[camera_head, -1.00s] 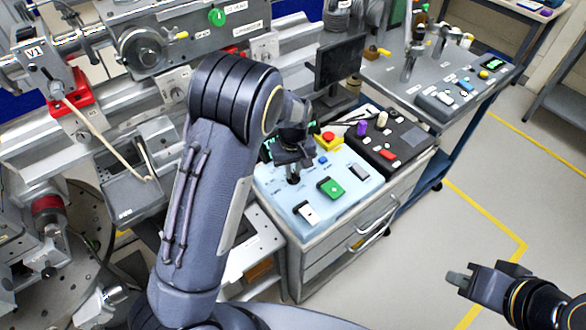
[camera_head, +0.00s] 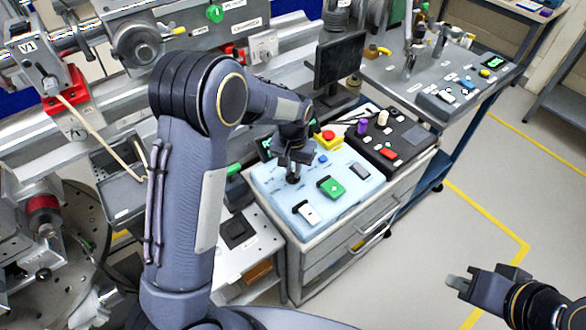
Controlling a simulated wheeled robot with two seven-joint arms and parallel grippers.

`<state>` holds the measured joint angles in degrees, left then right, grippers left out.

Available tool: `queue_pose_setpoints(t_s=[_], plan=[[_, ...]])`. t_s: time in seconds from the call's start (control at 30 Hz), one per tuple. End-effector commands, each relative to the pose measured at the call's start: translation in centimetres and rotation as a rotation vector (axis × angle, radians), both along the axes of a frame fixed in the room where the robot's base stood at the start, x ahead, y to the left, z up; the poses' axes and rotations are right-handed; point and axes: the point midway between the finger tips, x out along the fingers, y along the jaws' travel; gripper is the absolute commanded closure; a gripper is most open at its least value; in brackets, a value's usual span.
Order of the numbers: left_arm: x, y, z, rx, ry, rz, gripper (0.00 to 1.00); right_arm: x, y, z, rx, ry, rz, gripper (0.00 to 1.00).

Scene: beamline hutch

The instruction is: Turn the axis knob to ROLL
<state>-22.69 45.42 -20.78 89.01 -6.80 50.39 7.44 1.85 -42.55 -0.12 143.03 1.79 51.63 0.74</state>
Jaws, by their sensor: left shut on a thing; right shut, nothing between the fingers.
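The light blue control panel (camera_head: 272,199) sits on the cabinet at the centre. My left gripper (camera_head: 293,177) points down over the panel's left part and is shut on the dark axis knob (camera_head: 292,180), which is mostly hidden by the fingers. The panel's small printed labels are too small to read, so I cannot tell which one the knob points to. My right gripper (camera_head: 455,283) is shut and empty, out over the floor at the lower right.
The panel also carries a green button (camera_head: 331,187), a white switch (camera_head: 306,213), a grey switch (camera_head: 360,171) and a red emergency button (camera_head: 328,135). A black control box (camera_head: 410,135) stands to the right, and a monitor (camera_head: 338,62) behind. The floor at right is clear.

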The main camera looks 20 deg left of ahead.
Motion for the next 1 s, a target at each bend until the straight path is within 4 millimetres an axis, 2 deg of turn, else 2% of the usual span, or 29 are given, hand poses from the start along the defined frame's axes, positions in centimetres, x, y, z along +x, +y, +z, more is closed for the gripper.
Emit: queue_pose_setpoints(t_s=[0.63, 0.67, 0.8, 1.0], plan=[[0.12, -0.03, 0.15, 0.000, -0.004, -0.062, 1.00, 0.00, 0.00, -0.16, 0.000, 0.000, 0.000, 1.00], [0.12, -0.02, 0.15, 0.000, -0.004, -0.061, 0.86, 0.00, 0.00, -0.16, 0.000, 0.000, 0.000, 1.00], [0.09, -0.03, 0.12, 0.000, -0.003, -0.061, 0.68, 0.00, 0.00, -0.16, 0.000, 0.000, 0.000, 1.00], [0.04, -0.02, 0.06, 0.000, -0.002, -0.061, 0.65, 0.00, 0.00, -0.17, 0.000, 0.000, 0.000, 1.00]])
